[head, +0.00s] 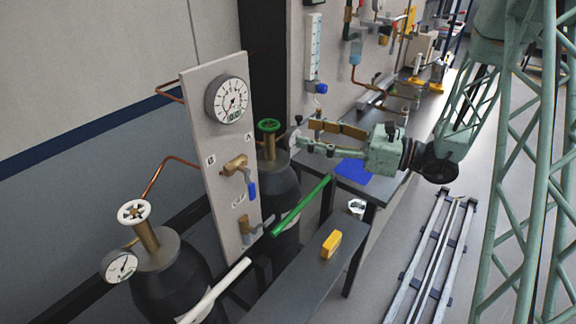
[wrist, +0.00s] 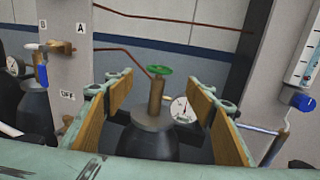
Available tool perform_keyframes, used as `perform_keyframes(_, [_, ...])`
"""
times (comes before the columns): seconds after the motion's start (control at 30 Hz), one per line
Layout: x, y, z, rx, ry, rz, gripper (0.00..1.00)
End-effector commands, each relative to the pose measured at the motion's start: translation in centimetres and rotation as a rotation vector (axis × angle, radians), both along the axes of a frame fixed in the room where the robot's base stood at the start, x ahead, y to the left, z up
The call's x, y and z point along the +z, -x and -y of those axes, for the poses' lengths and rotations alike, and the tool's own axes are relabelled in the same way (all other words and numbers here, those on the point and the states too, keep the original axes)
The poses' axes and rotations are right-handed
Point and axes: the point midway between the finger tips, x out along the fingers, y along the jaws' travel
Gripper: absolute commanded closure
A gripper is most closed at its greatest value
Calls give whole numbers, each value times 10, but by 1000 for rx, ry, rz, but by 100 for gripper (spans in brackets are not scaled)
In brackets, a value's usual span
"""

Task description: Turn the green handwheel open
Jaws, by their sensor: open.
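The green handwheel (head: 269,126) sits on a brass valve stem on top of a dark cylinder (head: 281,187) behind the panel. In the wrist view the green handwheel (wrist: 159,70) shows ahead, between the two jaws and beyond them. My gripper (head: 299,137) is open, with its wood-coloured pads apart and nothing between them. In the head view it reaches in from the right, its tips close to the right of the handwheel. In the wrist view my gripper (wrist: 163,85) frames the stem. I cannot tell the exact gap to the wheel.
A grey panel (head: 200,126) with a dial gauge (head: 227,100) and a blue-handled valve (head: 238,172) stands left of the handwheel. A second cylinder with a white handwheel (head: 134,212) is at the lower left. A small gauge (wrist: 183,109) sits beside the green wheel's stem.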

Motion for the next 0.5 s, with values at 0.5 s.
perform_keyframes(0.5, [21, 33, -18, 91, 63, 40, 50])
